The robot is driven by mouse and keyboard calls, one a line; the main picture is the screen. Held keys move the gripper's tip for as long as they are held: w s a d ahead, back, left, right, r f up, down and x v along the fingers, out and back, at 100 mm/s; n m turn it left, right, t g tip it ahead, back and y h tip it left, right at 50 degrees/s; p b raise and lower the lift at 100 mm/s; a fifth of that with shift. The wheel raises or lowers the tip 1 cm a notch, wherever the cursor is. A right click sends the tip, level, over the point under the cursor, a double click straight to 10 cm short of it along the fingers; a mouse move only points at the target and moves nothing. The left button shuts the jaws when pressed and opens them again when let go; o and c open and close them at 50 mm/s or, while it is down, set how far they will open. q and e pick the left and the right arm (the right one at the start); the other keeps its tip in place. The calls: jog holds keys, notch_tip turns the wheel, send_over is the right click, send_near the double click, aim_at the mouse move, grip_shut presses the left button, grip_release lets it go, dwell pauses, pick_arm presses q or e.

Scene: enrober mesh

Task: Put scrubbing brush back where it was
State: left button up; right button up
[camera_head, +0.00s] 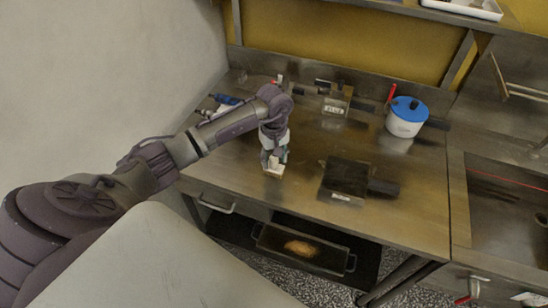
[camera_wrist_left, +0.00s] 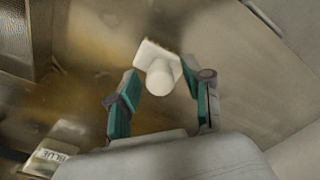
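A small white block with a round knob on top, which looks like the scrubbing brush (camera_wrist_left: 160,78), is below my left gripper. In the head view the white block (camera_head: 275,170) is at the steel worktop, near its front left part. My left gripper (camera_head: 273,160) points down over it. In the left wrist view the two green-padded fingers (camera_wrist_left: 160,68) stand apart on either side of the knob, with gaps visible. The fingertips are close to the block's edges; whether they touch it is unclear. My right gripper is not in view.
A dark labelled slab (camera_head: 346,178) lies right of the gripper on the worktop (camera_head: 230,165). A small labelled metal holder (camera_head: 335,105) and a blue-lidded white pot (camera_head: 406,117) stand behind. A blue item (camera_head: 224,99) lies at back left. A sink (camera_head: 500,215) is at right.

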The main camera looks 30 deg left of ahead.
aim_at(274, 158)
pick_arm(q)
jog(key=shift+r, duration=0.5)
notch_tip(274, 158, up, 11)
jog(key=b, duration=0.4)
jog(key=shift+r, duration=0.2)
